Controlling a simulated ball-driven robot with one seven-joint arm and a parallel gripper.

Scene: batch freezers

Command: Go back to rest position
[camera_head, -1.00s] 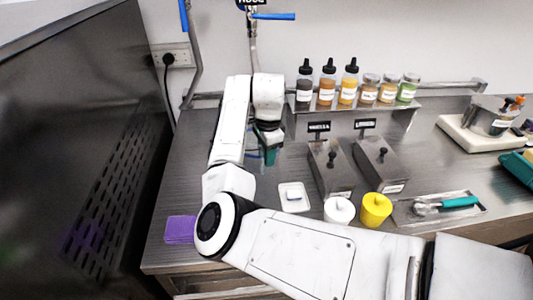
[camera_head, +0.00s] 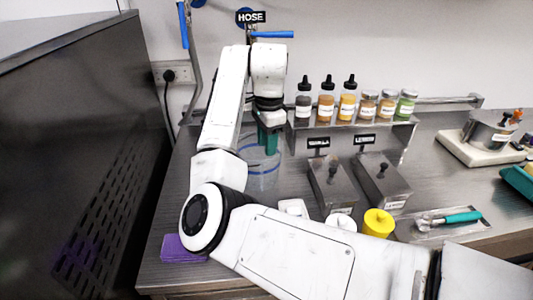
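My arm reaches from the lower right, bends at the left and extends up toward the back of the counter. My gripper (camera_head: 269,142), with green-teal fingers, points down at the back left of the counter. It is in front of or above a clear container with blue rings (camera_head: 262,172); I cannot tell whether they touch. The fingers are small and seen from the side, so their opening is unclear. No held object is visible.
Sauce bottles and jars (camera_head: 327,100) stand on a back shelf. Two metal bins (camera_head: 380,182), a yellow tub (camera_head: 378,223) and a scoop on a tray (camera_head: 450,218) are right of my arm. Purple cloths (camera_head: 180,248) lie at the left front. A dark machine (camera_head: 80,170) stands left.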

